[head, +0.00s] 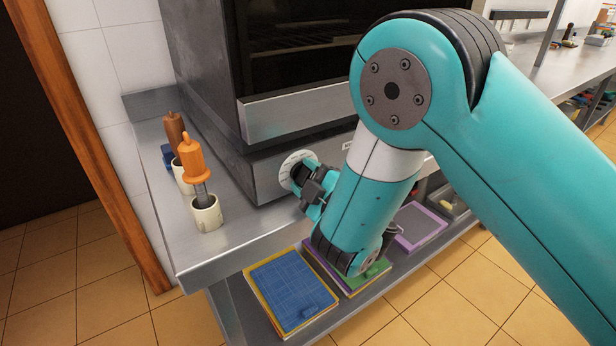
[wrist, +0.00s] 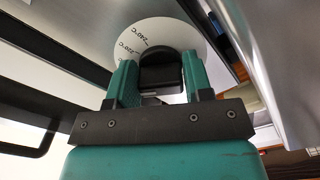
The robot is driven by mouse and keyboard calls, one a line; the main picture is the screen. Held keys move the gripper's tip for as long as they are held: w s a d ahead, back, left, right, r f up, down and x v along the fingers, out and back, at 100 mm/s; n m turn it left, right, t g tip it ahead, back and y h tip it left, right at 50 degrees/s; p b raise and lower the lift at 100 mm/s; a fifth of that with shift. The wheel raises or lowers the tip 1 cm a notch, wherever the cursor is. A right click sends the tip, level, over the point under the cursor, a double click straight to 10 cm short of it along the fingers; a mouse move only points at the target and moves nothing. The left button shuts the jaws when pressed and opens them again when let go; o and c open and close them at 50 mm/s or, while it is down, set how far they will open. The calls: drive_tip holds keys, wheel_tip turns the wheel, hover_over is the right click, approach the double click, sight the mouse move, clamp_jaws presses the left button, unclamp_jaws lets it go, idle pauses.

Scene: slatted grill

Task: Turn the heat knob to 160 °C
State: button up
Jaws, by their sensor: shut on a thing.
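The heat knob (wrist: 160,72) is black and sits in front of a round white dial plate (wrist: 185,32) in the wrist view. The plate carries printed temperatures; I can make out what looks like 240 °C and 220 °C, upside down at the upper left. The other marks are hidden or too small. My gripper (wrist: 157,85) has its two teal fingers on either side of the knob, shut on it. In the head view the dial plate (head: 290,166) is on the front panel below the oven door, and my gripper (head: 307,182) is at it. The knob's pointer does not show clearly.
The grill oven (head: 285,118) stands on a steel counter (head: 238,250). Cups with orange- and brown-handled tools (head: 207,213) stand left of the dial. Coloured boards (head: 290,290) lie on the shelf below. The oven handle bar (head: 300,112) juts out above the dial.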

drive_tip(key=n, duration=0.4)
drive_tip(key=shift+r+n, duration=0.1)
drive_tip(key=shift+n, duration=0.2)
drive_tip(key=n, duration=0.4)
drive_tip(key=shift+a+n, duration=0.1)
drive_tip(key=shift+n, duration=0.3)
drive_tip(key=o, duration=0.8)
drive_tip(key=shift+o, duration=0.2)
